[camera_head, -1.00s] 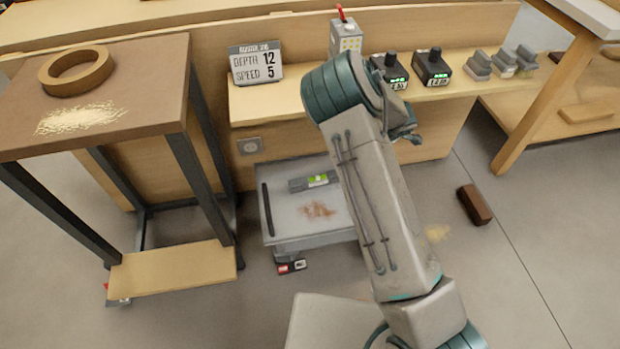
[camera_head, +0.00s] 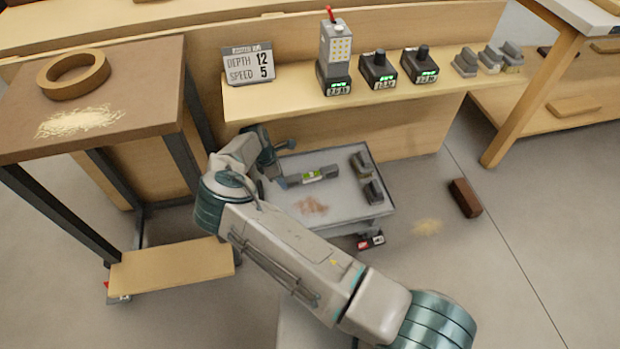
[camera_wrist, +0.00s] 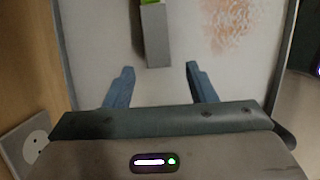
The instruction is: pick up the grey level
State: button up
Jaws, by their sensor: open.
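The grey level (camera_head: 312,174) lies on the light top of the low grey cart (camera_head: 345,205), a green vial showing at its middle. In the wrist view the near end of the level (camera_wrist: 158,45) points down between my fingers, with its green part at the top edge. My gripper (camera_wrist: 158,84) is open, its two blue fingers spread just short of the level's end, with nothing between them. In the head view my gripper (camera_head: 275,178) is at the cart's left side, partly hidden by my arm, beside the level's left end.
Two dark grey blocks (camera_head: 367,178) lie on the cart's right side, and a reddish-brown smear (camera_head: 310,206) marks its top. The bench shelf (camera_head: 300,100) stands behind. A wooden table (camera_head: 140,110) is at left, and a brown block (camera_head: 465,198) lies on the floor at right.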

aim_at(311, 173)
jog(key=shift+s+a+r+t+h, duration=0.2)
jog(key=shift+s+a+r+h, duration=0.05)
jog(key=shift+a, duration=0.3)
jog(key=shift+s+a+r+t+h, duration=0.2)
jog(key=shift+a+r+h, duration=0.05)
jog(key=shift+a, duration=0.3)
jog(key=w+d, duration=0.1)
jog(key=d, duration=0.1)
jog(key=w+d+b, duration=0.1)
jog(key=d, duration=0.2)
jog(key=w+d+b, duration=0.1)
jog(key=d, duration=0.1)
jog(key=shift+d, duration=0.4)
jog(key=d, duration=0.1)
jog(key=w+d+b, duration=0.1)
jog(key=shift+d, duration=0.35)
jog(key=b+x, duration=0.1)
jog(key=x, duration=0.2)
jog(key=shift+w+d+r, duration=0.1)
jog(key=shift+d, duration=0.1)
grip_shut()
